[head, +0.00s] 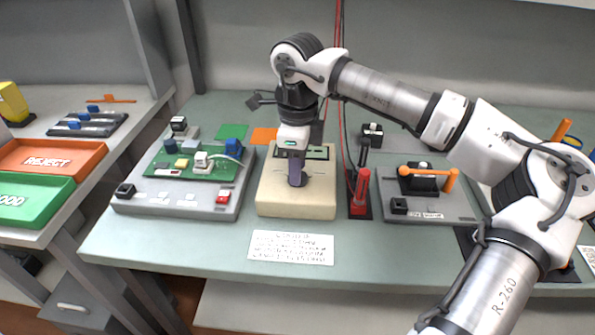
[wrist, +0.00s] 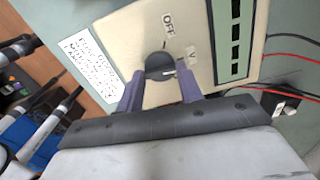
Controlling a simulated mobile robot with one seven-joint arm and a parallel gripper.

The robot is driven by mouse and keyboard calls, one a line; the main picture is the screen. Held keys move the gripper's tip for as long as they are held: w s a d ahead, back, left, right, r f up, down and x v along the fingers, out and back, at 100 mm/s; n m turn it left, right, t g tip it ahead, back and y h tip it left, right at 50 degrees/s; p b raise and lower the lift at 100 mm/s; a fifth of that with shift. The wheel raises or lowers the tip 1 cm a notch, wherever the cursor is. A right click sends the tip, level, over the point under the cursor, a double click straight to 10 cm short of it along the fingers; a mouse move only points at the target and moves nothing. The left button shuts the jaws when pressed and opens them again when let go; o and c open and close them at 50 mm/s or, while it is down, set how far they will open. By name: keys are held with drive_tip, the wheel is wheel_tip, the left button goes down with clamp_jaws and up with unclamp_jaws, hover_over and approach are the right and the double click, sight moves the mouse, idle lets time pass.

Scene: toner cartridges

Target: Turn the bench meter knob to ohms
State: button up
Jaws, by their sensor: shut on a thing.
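A small pale mark on the knob lies on the side towards V. No ohms label shows; part of the dial is hidden behind my fingers. My gripper (head: 297,184) points down at the meter, and its two purple fingers (wrist: 160,76) are shut on the knob, one on each side. In the head view the gripper hides the knob.
A grey fixture (head: 180,204) with a green circuit board stands left of the meter. A red probe (head: 360,190) stands close on its right, then a grey fixture with an orange handle (head: 432,173). Red and black cables hang behind. A printed card (head: 291,247) lies in front.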

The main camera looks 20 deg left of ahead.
drive_tip(key=m+b, duration=0.2)
drive_tip(key=m, duration=0.3)
drive_tip(key=shift+m, duration=0.3)
drive_tip(key=m+b, duration=0.2)
drive_tip(key=m, duration=0.3)
idle(0.4)
drive_tip(key=o, duration=1)
wheel_tip(320, 180, up, 14)
drive_tip(key=shift+f+p, duration=0.1)
drive_tip(key=shift+p, duration=0.25)
